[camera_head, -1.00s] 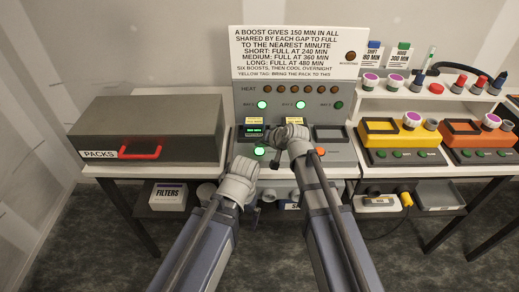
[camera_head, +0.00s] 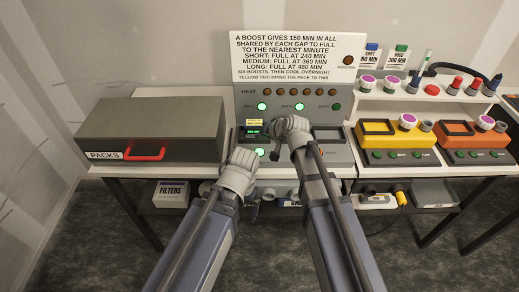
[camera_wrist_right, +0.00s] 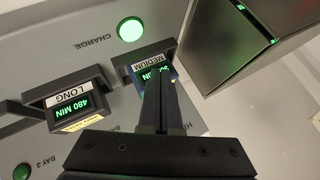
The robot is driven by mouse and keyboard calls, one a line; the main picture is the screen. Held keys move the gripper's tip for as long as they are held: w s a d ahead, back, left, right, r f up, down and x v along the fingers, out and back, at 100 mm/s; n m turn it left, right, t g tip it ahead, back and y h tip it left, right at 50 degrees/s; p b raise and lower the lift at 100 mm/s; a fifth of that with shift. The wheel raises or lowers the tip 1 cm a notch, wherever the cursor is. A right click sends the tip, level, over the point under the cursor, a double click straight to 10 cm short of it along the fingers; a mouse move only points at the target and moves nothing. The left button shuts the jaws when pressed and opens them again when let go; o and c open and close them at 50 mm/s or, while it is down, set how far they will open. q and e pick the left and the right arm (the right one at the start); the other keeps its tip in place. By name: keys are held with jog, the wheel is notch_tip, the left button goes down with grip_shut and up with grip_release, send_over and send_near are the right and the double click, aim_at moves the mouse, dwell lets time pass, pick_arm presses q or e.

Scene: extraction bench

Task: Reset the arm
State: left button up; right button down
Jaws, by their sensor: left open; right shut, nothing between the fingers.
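My right gripper (camera_head: 276,127) is shut and empty above the charger panel (camera_head: 341,152) in the head view. In the right wrist view its closed fingers (camera_wrist_right: 160,92) lie in front of a pack marked MEDIUM (camera_wrist_right: 150,62), partly covering its green display. Whether they touch it I cannot tell. A pack marked LONG (camera_wrist_right: 80,107), showing 480 MIN, sits in the neighbouring bay. My left gripper (camera_head: 268,157) is open, low at the charger's front edge by the lit green charge button (camera_head: 261,152); its fingertips are hard to make out.
A dark box marked PACKS (camera_head: 160,130) stands left of the charger. Yellow (camera_head: 375,128) and orange (camera_head: 455,130) units stand to the right, below a shelf of small parts. A notice board (camera_head: 297,57) rises behind. A filters box (camera_head: 171,194) sits on the lower shelf.

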dwell(0.5)
jog(key=s+d+f+n+g+h, duration=0.2)
jog(key=s, duration=0.6)
jog(key=s+d+f+n+g+h, duration=0.1)
jog(key=s+f+g+h, duration=0.1)
jog(key=s, duration=0.7)
jog(key=s+d+f+n+g+h, duration=0.2)
jog(key=s+g, duration=0.1)
jog(key=s, duration=0.5)
jog(key=shift+s+d+f+n+g+h, duration=0.3)
jog(key=shift+s+g+h, duration=0.05)
jog(key=shift+g+h, duration=0.05)
